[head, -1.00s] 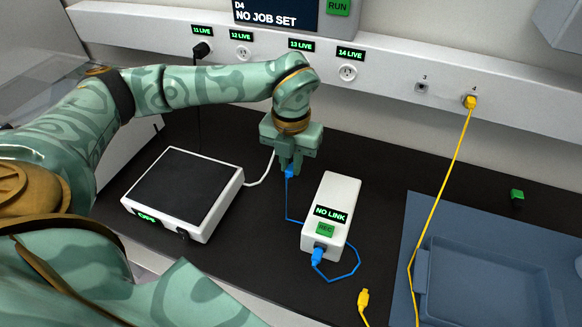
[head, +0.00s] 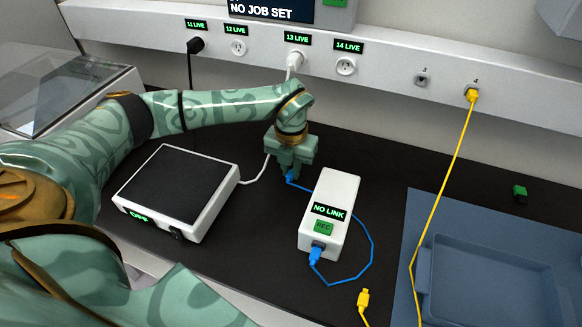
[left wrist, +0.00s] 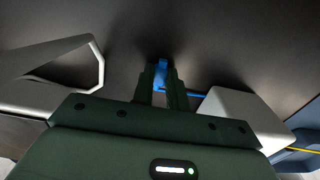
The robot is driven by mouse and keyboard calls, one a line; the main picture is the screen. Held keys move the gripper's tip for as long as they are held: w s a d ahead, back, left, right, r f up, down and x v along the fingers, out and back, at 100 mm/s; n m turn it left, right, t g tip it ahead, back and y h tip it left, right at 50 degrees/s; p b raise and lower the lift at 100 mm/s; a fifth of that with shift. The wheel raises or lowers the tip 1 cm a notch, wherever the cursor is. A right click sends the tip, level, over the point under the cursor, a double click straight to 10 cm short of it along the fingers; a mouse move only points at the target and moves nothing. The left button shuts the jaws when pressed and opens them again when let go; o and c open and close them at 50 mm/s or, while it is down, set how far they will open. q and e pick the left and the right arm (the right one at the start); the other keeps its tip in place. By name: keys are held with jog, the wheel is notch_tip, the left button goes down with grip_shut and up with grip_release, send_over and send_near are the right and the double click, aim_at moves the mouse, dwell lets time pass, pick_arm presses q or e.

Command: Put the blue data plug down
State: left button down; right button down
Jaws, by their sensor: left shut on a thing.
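The blue data plug (head: 290,178) is between the fingertips of my left gripper (head: 289,172), low over or at the black bench top. In the left wrist view the blue plug (left wrist: 161,72) shows between the two fingers (left wrist: 161,78), which are shut on it. I cannot tell whether it touches the bench. Its blue cable (head: 371,245) runs behind the white NO LINK box (head: 345,195) and loops to another blue plug (head: 315,256) in the box's front. My right gripper is not in view.
A white device with a dark top (head: 178,185) and an OFF label stands left of the gripper. A yellow plug (head: 363,299) lies near the front. A blue tray (head: 480,285) on a blue mat and a green block (head: 519,192) are right. Black bench is clear beside the box.

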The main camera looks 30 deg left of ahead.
aim_at(291, 172)
pick_arm(q)
jog(key=c, duration=1.4)
grip_release()
jog(key=shift+f, duration=0.1)
notch_tip(291, 172, up, 12)
jog(key=p, duration=0.2)
jog(key=shift+r, duration=0.2)
